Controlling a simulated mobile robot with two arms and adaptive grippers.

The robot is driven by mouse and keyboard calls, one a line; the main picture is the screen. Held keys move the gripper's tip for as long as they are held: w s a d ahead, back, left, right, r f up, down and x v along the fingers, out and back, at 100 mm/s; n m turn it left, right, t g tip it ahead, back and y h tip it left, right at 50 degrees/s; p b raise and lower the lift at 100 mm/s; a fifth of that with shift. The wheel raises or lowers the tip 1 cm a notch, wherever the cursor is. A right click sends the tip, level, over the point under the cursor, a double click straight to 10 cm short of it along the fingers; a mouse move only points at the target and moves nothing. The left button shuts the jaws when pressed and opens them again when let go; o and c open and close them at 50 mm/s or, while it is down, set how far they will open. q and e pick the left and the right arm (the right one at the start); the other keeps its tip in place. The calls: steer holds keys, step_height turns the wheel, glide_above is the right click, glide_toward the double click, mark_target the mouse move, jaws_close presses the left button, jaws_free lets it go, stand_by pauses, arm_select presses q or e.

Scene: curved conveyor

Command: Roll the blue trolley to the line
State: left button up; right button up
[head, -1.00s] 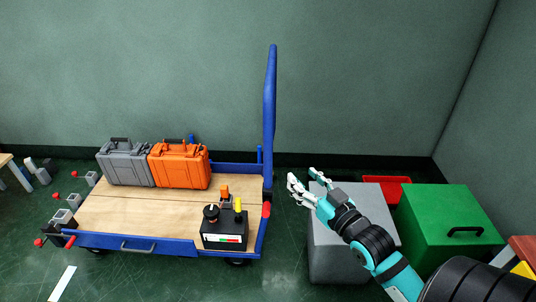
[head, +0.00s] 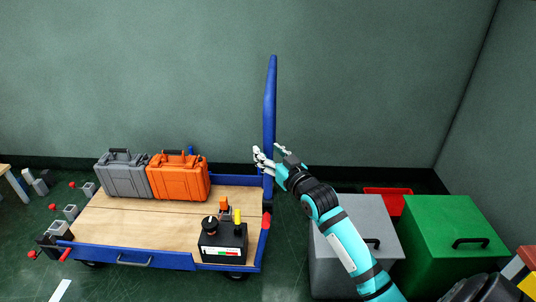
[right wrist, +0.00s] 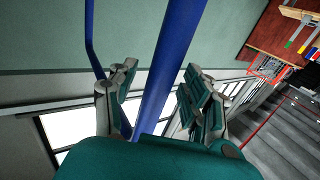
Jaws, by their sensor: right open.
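The blue trolley (head: 130,212) has a wooden deck and a tall blue push handle (head: 270,100) at its right end. A grey case (head: 123,177), an orange case (head: 179,178) and a black control box (head: 222,240) ride on the deck. My right gripper (head: 266,156) is open at the handle's upright. In the right wrist view the blue handle bar (right wrist: 170,65) runs between the two open fingers (right wrist: 158,100); I cannot tell whether they touch it. My left gripper is not in view.
A grey box (head: 352,220), a green box (head: 455,225) and a red bin (head: 388,198) stand right of the trolley. A wall is close behind. A white floor mark (head: 60,290) lies at the lower left. Several small grey blocks with red knobs stand by the trolley's left end.

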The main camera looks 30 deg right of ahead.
steer(key=shift+w, duration=0.35)
steer(key=shift+c, duration=0.4)
steer(key=c, duration=0.9)
jaws_close()
